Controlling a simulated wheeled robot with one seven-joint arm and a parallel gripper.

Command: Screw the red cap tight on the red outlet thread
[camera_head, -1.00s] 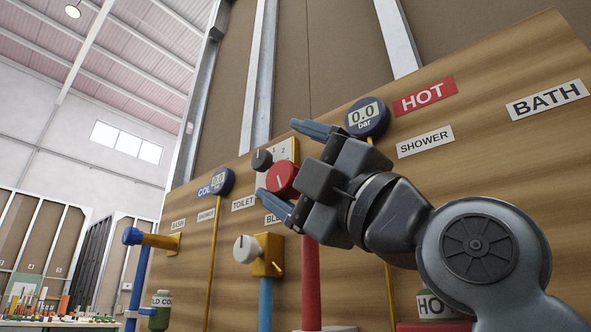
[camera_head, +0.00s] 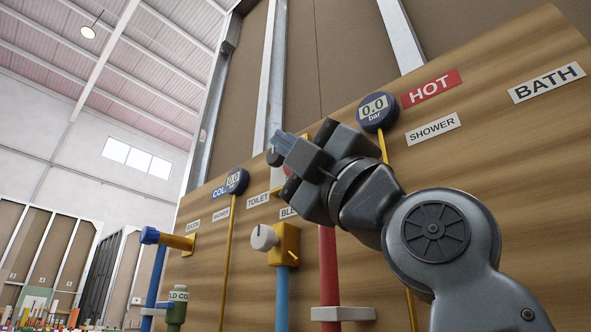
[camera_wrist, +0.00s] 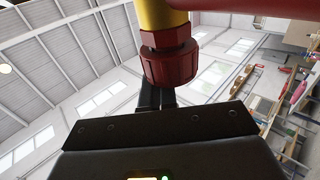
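A ribbed red cap (camera_wrist: 168,65) sits at the end of a yellow fitting (camera_wrist: 162,14) with a red collar above it, near the top of the wrist view. I cannot tell how tightly it is seated. In the head view only a red sliver (camera_head: 287,171) shows behind my gripper (camera_head: 278,150), which covers the rest. The grey-blue fingertips point left at the red part. In the wrist view dark finger bars (camera_wrist: 155,97) rise just below the cap, and their upper ends are hidden behind it. Whether they grip it is unclear.
A red pipe (camera_head: 329,265) runs down the wooden board (camera_head: 520,160) under my wrist. Left of it are a white knob (camera_head: 264,237) on a yellow valve (camera_head: 284,244) and a blue capped outlet (camera_head: 150,235). A round gauge (camera_head: 377,111) stands close above my wrist.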

